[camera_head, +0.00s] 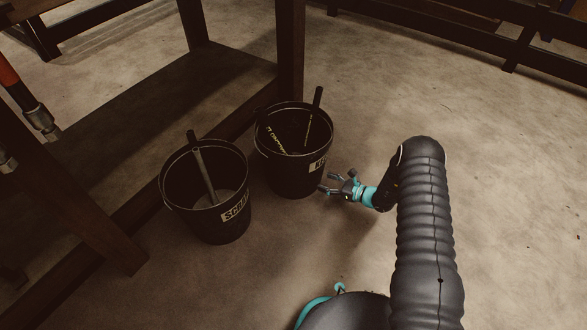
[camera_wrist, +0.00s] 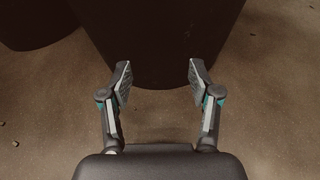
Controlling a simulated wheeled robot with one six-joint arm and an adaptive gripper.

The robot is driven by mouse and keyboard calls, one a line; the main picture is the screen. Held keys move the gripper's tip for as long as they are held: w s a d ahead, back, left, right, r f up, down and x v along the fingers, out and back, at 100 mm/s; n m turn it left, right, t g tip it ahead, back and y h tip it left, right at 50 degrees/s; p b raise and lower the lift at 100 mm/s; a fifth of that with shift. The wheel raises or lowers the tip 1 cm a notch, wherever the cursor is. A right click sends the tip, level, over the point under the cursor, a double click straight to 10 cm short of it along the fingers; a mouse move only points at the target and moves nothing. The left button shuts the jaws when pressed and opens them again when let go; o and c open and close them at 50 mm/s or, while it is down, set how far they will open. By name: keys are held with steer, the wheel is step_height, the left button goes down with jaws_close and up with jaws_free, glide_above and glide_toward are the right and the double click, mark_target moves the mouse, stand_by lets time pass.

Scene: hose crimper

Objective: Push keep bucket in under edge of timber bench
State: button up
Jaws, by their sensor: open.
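The keep bucket (camera_head: 293,165) is the black one on the right, upright on the floor beside the leg of the timber bench (camera_head: 290,50). Its label is partly turned away and only partly readable. Several dark hose pieces stand or lie in it. My gripper (camera_head: 328,183) is open and empty, low at the right side of this bucket. In the wrist view the dark bucket wall (camera_wrist: 155,40) is just ahead of my open fingertips (camera_wrist: 157,75). I cannot tell whether they touch it.
A second black bucket (camera_head: 205,210), with a label beginning "SCRA", stands to the left and holds a hose piece. The bench's low shelf (camera_head: 175,95) lies behind both buckets. The floor to the right is clear. A dark rail frame (camera_head: 480,40) stands at the back.

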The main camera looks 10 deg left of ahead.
mark_target(319, 177)
steer(key=shift+w+a+f, duration=0.15)
steer(key=shift+a, duration=0.3)
steer(key=shift+w+a+b, duration=0.3)
steer(key=shift+a+b, duration=0.1)
steer(key=shift+a, duration=0.4)
steer(key=shift+w+a+b, duration=0.25)
steer(key=shift+a+b, duration=0.1)
steer(key=shift+a, duration=0.4)
steer(key=shift+w+a+b, duration=0.3)
steer(key=shift+a+b, duration=0.1)
steer(key=shift+a, duration=0.4)
steer(key=shift+w+a, duration=0.45)
steer(key=shift+a, duration=0.75)
steer(key=shift+w+a, duration=0.4)
steer(key=shift+a, duration=0.85)
steer(key=shift+w+a, duration=0.45)
steer(key=shift+a, duration=0.75)
steer(key=shift+s+d+p, duration=0.2)
steer(key=shift+s+d, duration=0.05)
steer(key=shift+d, duration=0.55)
steer(key=shift+s+d+p, duration=0.15)
steer(key=shift+s+d, duration=0.15)
steer(key=shift+d, duration=0.5)
steer(key=shift+s+d+p, duration=0.2)
steer(key=shift+s+d, duration=0.05)
steer(key=shift+d, duration=0.55)
steer(key=shift+s+d, duration=0.2)
steer(key=shift+d, duration=0.25)
